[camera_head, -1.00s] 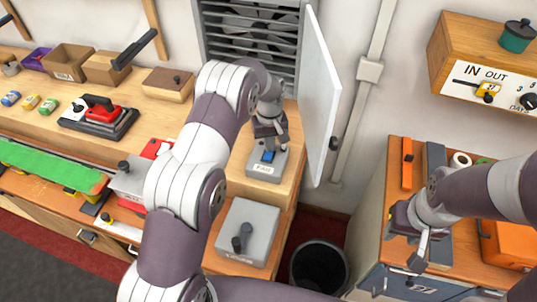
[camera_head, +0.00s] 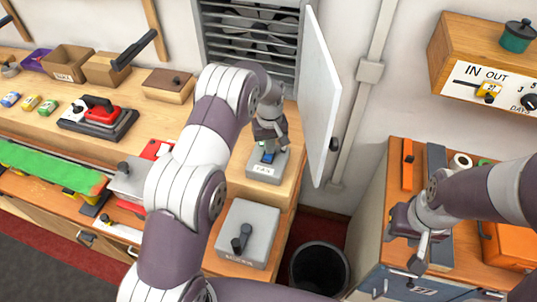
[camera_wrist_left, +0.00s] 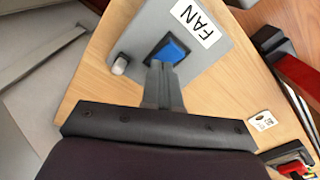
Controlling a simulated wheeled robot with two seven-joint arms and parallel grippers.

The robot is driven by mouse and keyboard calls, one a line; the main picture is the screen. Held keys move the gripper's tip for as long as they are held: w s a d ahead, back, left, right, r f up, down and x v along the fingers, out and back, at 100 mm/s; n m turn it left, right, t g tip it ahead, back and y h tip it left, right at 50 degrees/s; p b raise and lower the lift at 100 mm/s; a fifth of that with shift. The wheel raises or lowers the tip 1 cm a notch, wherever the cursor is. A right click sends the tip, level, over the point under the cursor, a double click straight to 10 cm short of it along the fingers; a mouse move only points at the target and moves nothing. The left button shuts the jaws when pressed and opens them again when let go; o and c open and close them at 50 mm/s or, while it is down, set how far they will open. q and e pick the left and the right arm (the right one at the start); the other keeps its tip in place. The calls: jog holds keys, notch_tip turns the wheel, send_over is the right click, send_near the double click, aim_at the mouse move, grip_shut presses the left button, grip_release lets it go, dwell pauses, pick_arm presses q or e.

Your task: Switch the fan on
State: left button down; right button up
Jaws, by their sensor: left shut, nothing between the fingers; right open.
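The fan switch is a grey box labelled FAN (camera_head: 264,170) on the wooden bench below the vent, with a blue rocker (camera_head: 268,158) on top. In the left wrist view the blue rocker (camera_wrist_left: 170,49) lies just beyond my fingertips, beside a small pale knob or lamp (camera_wrist_left: 120,65). My left gripper (camera_head: 269,149) is shut and empty, its tips at the rocker's edge; I cannot tell whether they touch it. The fan (camera_head: 262,38) sits behind the slatted vent on the wall. My right gripper (camera_head: 412,236) is open over the right-hand cabinet.
An open white panel door (camera_head: 319,95) stands right beside the FAN box. A second grey box with a dark lever (camera_head: 247,230) sits nearer me. A black bin (camera_head: 319,268) stands on the floor between bench and cabinet. A red-handled device (camera_head: 100,115) is further left.

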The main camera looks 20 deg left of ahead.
pick_arm(q)
notch_tip(320, 180, up, 7)
jog(key=p, duration=0.3)
jog(key=shift+f+p, duration=0.2)
jog(key=shift+p, duration=0.2)
jog(key=shift+f, duration=0.1)
